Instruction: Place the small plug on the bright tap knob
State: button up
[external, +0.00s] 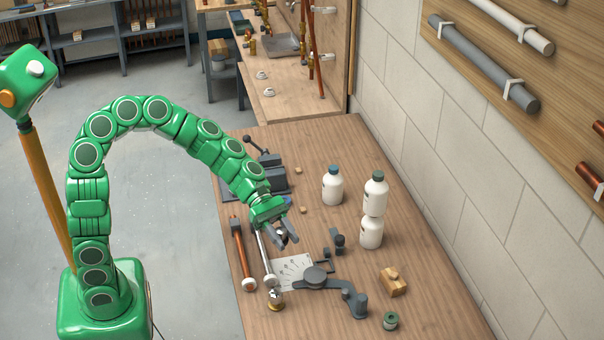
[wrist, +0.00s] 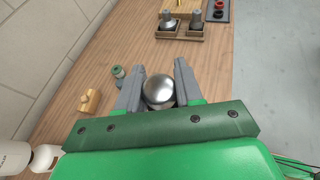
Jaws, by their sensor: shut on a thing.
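My gripper (external: 288,236) is at the end of the green arm, above the middle left of the workbench. In the wrist view its two grey fingers (wrist: 159,88) are on either side of a shiny silver, round-topped piece (wrist: 158,91), which I take as the small plug. The piece is held between the fingers; its underside is hidden. In the external view the fingers mostly cover it. The bright tap knob (external: 274,296), silver on a brass-coloured base, stands on the bench nearer the camera, apart from the gripper. I cannot make it out in the wrist view.
A grey jointed stand (external: 330,280) is right of the knob. A copper-coloured pipe (external: 240,252) and a chrome rod (external: 264,258) lie to the left. White bottles (external: 333,186), a wooden block (external: 394,281) and a green roll (external: 391,320) stand to the right.

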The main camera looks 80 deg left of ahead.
jog(key=s+m+g, duration=0.1)
jog(key=s, duration=0.2)
send_over(278, 294)
notch_tip(278, 294, down, 10)
jog(key=shift+f, duration=4.5)
jog(key=shift+f, duration=0.1)
jog(key=o, duration=1)
jog(key=shift+o, duration=0.2)
jog(key=v, duration=1.2)
